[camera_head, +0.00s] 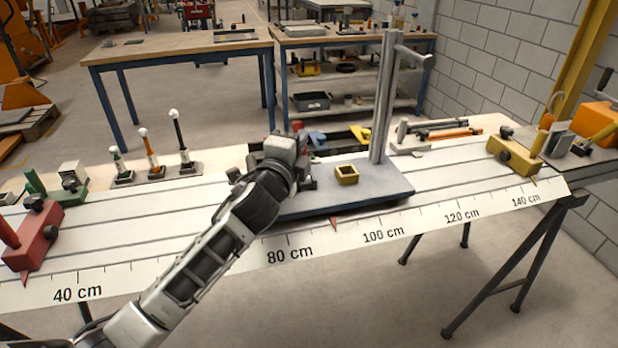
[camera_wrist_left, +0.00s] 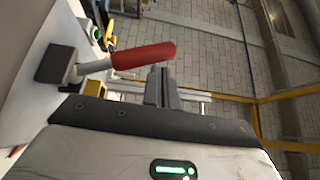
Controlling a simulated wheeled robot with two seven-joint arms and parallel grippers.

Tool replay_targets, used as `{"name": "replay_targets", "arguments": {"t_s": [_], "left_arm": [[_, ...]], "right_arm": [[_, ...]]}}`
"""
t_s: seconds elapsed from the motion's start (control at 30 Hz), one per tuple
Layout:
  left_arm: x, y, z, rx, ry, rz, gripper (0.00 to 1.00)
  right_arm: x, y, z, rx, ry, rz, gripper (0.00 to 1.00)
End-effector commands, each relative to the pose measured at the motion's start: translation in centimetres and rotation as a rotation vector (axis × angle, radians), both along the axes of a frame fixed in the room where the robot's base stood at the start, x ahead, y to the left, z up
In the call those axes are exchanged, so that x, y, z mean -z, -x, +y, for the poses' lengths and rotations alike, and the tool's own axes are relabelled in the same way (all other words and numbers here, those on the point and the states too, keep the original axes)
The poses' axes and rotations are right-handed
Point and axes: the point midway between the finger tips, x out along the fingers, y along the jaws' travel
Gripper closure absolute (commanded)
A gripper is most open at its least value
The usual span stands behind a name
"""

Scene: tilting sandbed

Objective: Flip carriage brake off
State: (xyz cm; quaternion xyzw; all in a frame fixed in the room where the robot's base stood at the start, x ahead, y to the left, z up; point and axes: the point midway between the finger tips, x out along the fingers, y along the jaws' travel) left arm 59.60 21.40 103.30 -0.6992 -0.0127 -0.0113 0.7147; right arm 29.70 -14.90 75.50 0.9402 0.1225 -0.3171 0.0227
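The carriage (camera_head: 360,193) is a grey flat plate with a tall post, standing on the white track near the 80–100 cm marks. In the left wrist view, the brake lever shows as a red handle (camera_wrist_left: 143,56) on a pale metal rod, rising from a dark block (camera_wrist_left: 56,64). My left gripper (camera_head: 301,150) is over the carriage's left end; its arm hides part of that end. In the left wrist view its fingers (camera_wrist_left: 162,85) look shut together, with their tips close to the red handle's free end. I cannot tell whether they touch. My right gripper is out of view.
A small brass-coloured open box (camera_head: 347,175) sits on the carriage plate. A red stop (camera_head: 32,240) stands at the track's left and a yellow stop (camera_head: 513,155) at its right. Several ball-topped levers (camera_head: 152,155) stand behind the track. The track between carriage and yellow stop looks clear.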

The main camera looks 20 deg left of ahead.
Motion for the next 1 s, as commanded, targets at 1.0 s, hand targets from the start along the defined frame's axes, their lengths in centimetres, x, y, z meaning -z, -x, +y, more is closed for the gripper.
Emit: {"name": "replay_targets", "arguments": {"t_s": [1.0], "left_arm": [[-4.0, 7.6, -2.8, 0.008, -0.002, -0.004, 1.00]], "right_arm": [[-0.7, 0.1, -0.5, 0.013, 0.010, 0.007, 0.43]]}}
